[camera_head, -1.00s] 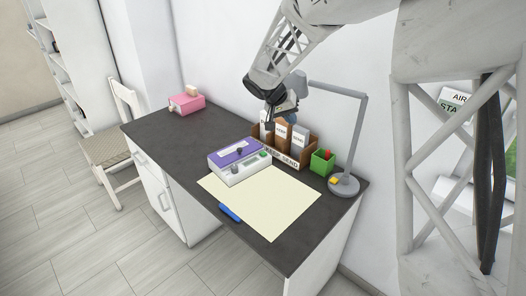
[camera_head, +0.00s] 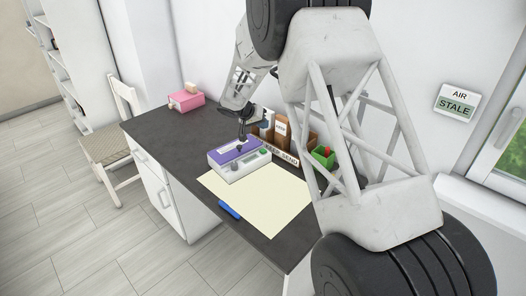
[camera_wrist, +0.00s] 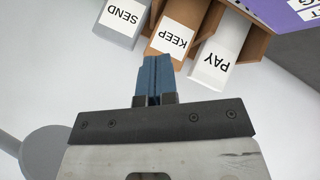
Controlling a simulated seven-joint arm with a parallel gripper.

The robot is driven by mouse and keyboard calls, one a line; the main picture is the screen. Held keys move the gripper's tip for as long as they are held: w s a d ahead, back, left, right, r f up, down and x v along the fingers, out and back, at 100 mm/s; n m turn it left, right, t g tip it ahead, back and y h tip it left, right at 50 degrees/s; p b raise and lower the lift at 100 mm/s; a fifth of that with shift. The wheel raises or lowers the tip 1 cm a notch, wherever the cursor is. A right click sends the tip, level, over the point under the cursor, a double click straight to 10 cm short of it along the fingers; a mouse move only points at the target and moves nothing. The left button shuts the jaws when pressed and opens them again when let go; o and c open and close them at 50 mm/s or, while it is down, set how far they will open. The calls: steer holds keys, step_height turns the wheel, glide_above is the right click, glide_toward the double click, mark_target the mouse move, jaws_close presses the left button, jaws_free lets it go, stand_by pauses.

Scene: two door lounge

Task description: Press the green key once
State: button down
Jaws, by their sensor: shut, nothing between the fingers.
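A white box (camera_head: 237,171) with a purple top panel (camera_head: 228,153) sits on the dark desk. A small green key (camera_head: 263,150) is at the right end of its top, and a dark knob (camera_head: 235,165) is on its front part. In the head view my gripper (camera_head: 241,146) appears over the back of the purple panel; its height above it is hard to tell. In the wrist view the blue fingers (camera_wrist: 155,68) are together with nothing between them. A corner of the purple panel shows at the upper right (camera_wrist: 306,8); the green key is not in that view.
A wooden rack with cards marked SEND (camera_wrist: 122,18), KEEP (camera_wrist: 175,38) and PAY (camera_wrist: 214,64) stands behind the box. A green container (camera_head: 323,157) stands to the right, partly behind my arm. A cream sheet (camera_head: 258,200), blue marker (camera_head: 229,210) and pink box (camera_head: 187,102) are on the desk.

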mark_target(262, 150)
steer(key=shift+w+a+f, duration=0.3)
steer(key=shift+w+f, duration=0.1)
steer(key=shift+f, duration=0.05)
steer(key=shift+f, duration=4.35)
steer(key=shift+f, duration=0.95)
stand_by(0.3)
steer(key=shift+r, duration=0.95)
steer(key=shift+r, duration=2.45)
